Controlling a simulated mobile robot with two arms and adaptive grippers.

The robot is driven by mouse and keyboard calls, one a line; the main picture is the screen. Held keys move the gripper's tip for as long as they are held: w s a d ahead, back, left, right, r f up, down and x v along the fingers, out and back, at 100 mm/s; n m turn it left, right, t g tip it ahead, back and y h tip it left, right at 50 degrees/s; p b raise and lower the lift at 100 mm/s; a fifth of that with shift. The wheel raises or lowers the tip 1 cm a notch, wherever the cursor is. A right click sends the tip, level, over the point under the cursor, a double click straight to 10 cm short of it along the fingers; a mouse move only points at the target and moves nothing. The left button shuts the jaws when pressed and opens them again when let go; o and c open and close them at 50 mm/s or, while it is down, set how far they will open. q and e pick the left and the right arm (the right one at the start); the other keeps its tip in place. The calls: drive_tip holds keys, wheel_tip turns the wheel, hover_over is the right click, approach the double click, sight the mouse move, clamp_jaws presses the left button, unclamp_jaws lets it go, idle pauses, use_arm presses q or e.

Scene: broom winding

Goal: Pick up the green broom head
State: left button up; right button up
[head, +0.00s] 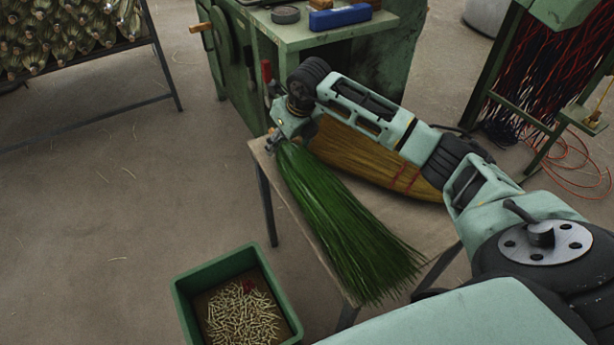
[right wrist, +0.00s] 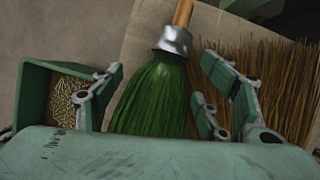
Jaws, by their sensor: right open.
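The green broom head (head: 345,230) lies on a small work table (head: 285,205), its bristles fanning toward the table's near edge. My right gripper (head: 278,137) is at its narrow far end in the head view. In the right wrist view, the open fingers of the right gripper (right wrist: 158,95) stand on either side of the green bristles (right wrist: 150,97), just below a grey metal collar (right wrist: 174,40) with a wooden stub. I cannot tell whether the fingers touch the bristles. My left gripper is not in view.
A tan broom head (head: 365,155) with red stitching lies beside the green one, partly behind my right arm. A green bin (head: 182,290) of small pale pieces stands on the floor at the table's left. A green bench (head: 350,38) stands behind.

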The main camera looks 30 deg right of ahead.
sight(284, 146)
drive_tip(key=x, duration=0.3)
drive_tip(key=shift+f, duration=0.15)
drive_tip(key=shift+c, duration=0.4)
drive_tip(key=c, duration=1.4)
